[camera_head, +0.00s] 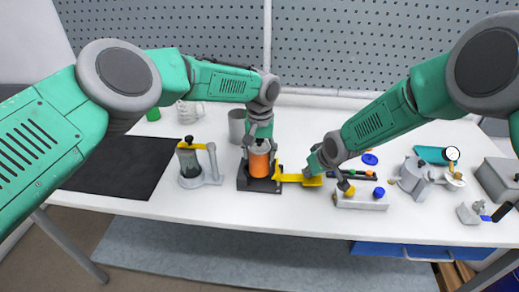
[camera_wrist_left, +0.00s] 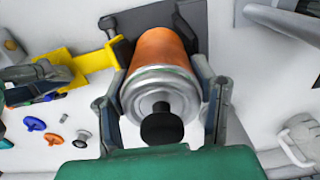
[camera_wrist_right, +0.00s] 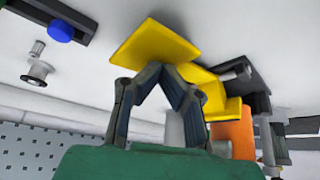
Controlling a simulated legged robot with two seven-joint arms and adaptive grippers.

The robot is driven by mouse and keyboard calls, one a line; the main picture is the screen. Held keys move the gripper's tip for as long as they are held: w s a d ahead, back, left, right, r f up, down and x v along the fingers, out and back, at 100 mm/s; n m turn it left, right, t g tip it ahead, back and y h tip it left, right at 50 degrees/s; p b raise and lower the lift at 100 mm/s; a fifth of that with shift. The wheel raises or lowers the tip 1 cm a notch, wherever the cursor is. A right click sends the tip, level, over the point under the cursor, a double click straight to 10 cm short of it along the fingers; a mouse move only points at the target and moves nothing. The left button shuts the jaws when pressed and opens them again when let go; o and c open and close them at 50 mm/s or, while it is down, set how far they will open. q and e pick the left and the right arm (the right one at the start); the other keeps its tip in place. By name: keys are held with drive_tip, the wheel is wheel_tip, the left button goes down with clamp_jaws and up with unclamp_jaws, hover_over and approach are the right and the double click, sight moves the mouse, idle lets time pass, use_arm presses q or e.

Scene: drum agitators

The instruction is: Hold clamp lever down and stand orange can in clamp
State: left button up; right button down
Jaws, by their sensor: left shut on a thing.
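The orange can (camera_head: 259,165) is upright at the dark clamp (camera_head: 246,184), with its metal end and black knob facing the left wrist camera. My left gripper (camera_head: 259,147) is shut on the can, one finger on each side of it in the left wrist view (camera_wrist_left: 163,75). Whether the can's base is fully seated is hidden. The yellow clamp lever (camera_head: 290,177) extends right from the clamp. My right gripper (camera_head: 320,165) is at the lever's wide outer end, its fingertips together against or very near the yellow plate (camera_wrist_right: 150,45) in the right wrist view.
A grey metal cup (camera_head: 237,125) stands behind. A block with knobs (camera_head: 360,200) and a grey pot (camera_head: 413,178) are to the right.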

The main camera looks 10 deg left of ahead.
use_arm(q)
drive_tip(key=shift+f, duration=0.15)
drive_tip(key=shift+f, duration=1.05)
drive_tip(key=o, duration=1.8)
drive_tip(key=shift+r, duration=4.5)
